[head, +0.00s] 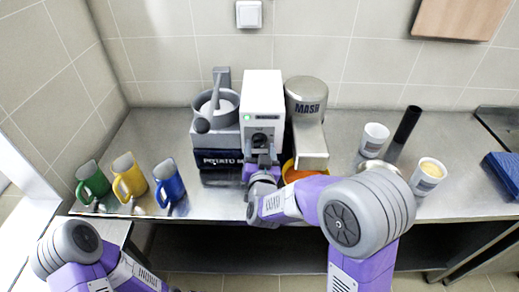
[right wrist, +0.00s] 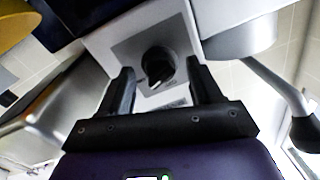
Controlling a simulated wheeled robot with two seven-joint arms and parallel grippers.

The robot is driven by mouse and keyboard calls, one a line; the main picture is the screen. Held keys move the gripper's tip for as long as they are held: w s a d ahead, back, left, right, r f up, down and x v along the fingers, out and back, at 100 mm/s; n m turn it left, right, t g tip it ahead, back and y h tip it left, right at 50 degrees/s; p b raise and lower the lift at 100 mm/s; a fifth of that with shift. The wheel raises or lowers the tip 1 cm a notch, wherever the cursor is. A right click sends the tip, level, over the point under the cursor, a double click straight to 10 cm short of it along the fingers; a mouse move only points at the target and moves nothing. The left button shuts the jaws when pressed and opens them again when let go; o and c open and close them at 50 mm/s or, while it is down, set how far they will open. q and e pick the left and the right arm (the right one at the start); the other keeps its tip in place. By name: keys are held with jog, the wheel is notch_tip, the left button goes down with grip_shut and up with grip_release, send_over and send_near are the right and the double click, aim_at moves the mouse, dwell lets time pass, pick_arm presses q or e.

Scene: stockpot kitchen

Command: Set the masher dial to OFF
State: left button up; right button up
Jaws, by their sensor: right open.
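The white machine (head: 262,92) stands at the back of the counter, with a small green light on its front. Its dark round dial (right wrist: 158,64) sits on a grey plate in the right wrist view, with a pale pointer mark toward its lower side. The lettering around the dial is too blurred to read. My right gripper (right wrist: 162,82) is open, its two dark fingers on either side of the dial and apart from it as far as I can tell. In the head view my right gripper (head: 262,163) is in front of the machine. My left gripper is not visible.
A silver unit marked MASH (head: 307,105), with an orange-filled bowl (head: 297,174) beneath, stands close right. A grey potato machine (head: 217,135) stands close left. Green (head: 92,180), yellow (head: 128,177) and blue (head: 169,182) mugs are at left; white cups (head: 374,138) are at right.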

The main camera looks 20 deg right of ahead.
jog(key=shift+w+d, duration=0.1)
jog(key=shift+w, duration=0.25)
jog(key=c, duration=1)
jog(key=shift+c, duration=0.2)
